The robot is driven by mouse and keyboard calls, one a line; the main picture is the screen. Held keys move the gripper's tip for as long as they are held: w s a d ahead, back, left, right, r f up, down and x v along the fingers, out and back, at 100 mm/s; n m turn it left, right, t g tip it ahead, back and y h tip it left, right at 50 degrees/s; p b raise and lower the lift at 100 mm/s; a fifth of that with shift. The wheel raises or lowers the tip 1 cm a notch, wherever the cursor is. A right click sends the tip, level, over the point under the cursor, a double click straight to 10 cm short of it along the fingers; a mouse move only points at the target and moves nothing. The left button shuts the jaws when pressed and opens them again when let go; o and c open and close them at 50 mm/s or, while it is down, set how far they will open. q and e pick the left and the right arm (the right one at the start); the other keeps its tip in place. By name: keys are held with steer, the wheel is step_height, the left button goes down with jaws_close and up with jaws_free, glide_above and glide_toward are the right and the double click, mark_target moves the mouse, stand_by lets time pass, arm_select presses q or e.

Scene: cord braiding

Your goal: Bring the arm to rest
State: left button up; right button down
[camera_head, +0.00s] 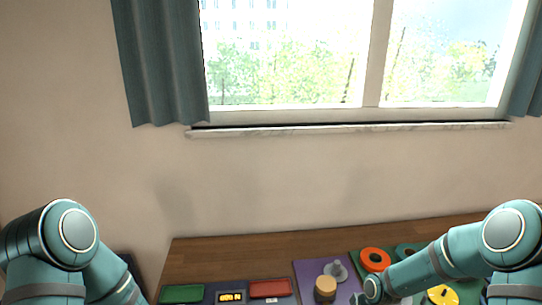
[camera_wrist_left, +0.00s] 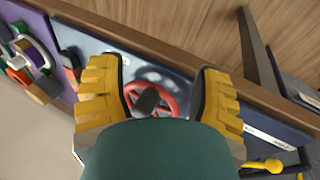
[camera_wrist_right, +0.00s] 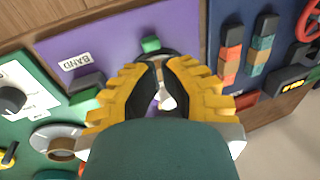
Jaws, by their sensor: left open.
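My left gripper (camera_wrist_left: 160,85) shows in the left wrist view with its yellow-backed fingers wide apart. A red ring-shaped wheel (camera_wrist_left: 165,98) and a dark knob (camera_wrist_left: 146,101) on a dark blue panel show between the fingers, and I cannot tell the distance. My right gripper (camera_wrist_right: 160,70) is over the purple panel (camera_wrist_right: 110,45) marked "BAND" in the right wrist view. Its fingers are close together, with a small pale piece (camera_wrist_right: 166,98) showing between them. I cannot tell whether they grip it. No cord shows clearly.
A wooden bench (camera_head: 225,257) carries several panels below the window. On it are a green block (camera_head: 181,293), a red block (camera_head: 270,288), a small display (camera_head: 231,297), a beige cylinder (camera_head: 325,287) and an orange ring (camera_head: 375,259). The wall above is clear.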

steer(key=s+a+f+m, duration=0.1)
steer(key=s+a+f, duration=0.2)
steer(key=s, duration=0.3)
steer(key=s+a+f+m+y, duration=0.1)
steer(key=s+a+f+m, duration=0.15)
steer(key=s, duration=0.45)
steer(key=s+a+f, duration=0.3)
steer(key=s+a, duration=0.1)
steer(key=s, duration=0.2)
steer(key=w+a+f+n+t+b, duration=0.1)
steer(key=w+a+t+b, duration=0.1)
steer(key=w+b, duration=0.4)
steer(key=shift+w+a+f, duration=0.2)
steer(key=shift+w, duration=0.4)
